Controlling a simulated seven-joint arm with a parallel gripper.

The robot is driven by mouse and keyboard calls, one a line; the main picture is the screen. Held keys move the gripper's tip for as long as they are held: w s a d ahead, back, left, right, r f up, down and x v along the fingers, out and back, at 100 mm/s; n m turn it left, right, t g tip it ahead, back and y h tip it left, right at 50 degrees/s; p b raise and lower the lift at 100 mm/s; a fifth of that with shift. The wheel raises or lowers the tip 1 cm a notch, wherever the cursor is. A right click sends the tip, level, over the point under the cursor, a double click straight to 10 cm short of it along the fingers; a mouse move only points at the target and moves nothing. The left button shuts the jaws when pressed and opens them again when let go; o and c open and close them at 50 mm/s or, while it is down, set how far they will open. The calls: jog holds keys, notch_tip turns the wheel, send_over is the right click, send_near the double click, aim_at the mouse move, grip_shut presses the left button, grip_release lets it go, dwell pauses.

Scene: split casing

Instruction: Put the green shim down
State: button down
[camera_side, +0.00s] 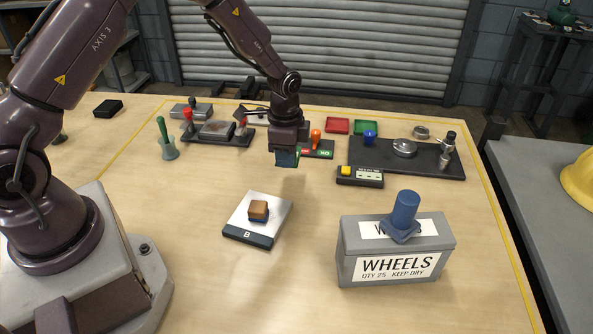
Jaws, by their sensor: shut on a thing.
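My gripper (288,147) points down above the middle of the table. It is shut on a small teal-green block, the green shim (287,158), which hangs in the air. The jaws hide the top of the shim. Below it and nearer the camera, a light plate marked B (273,229) lies on the table. A brown block (259,208) with a dark blue layer under it rests on this plate, apart from my gripper.
A grey WHEELS box (395,262) with a blue handled part (404,212) on top stands front right. A black box with a yellow button (360,176) and a dark fixture board (408,158) lie right. Red (337,125) and green (366,128) trays sit behind.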

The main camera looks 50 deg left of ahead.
aim_at(297, 182)
jog(key=w+f, duration=0.2)
jog(key=shift+w+a+f, duration=0.1)
jog(key=shift+w+f, duration=0.1)
jog(key=shift+f, duration=0.2)
jog(key=shift+w+f, duration=0.15)
jog(key=shift+f, duration=0.8)
jog(key=shift+w+f, duration=0.15)
jog(key=shift+f, duration=0.75)
jog(key=shift+f, duration=0.1)
jog(key=c, duration=1.1)
grip_release()
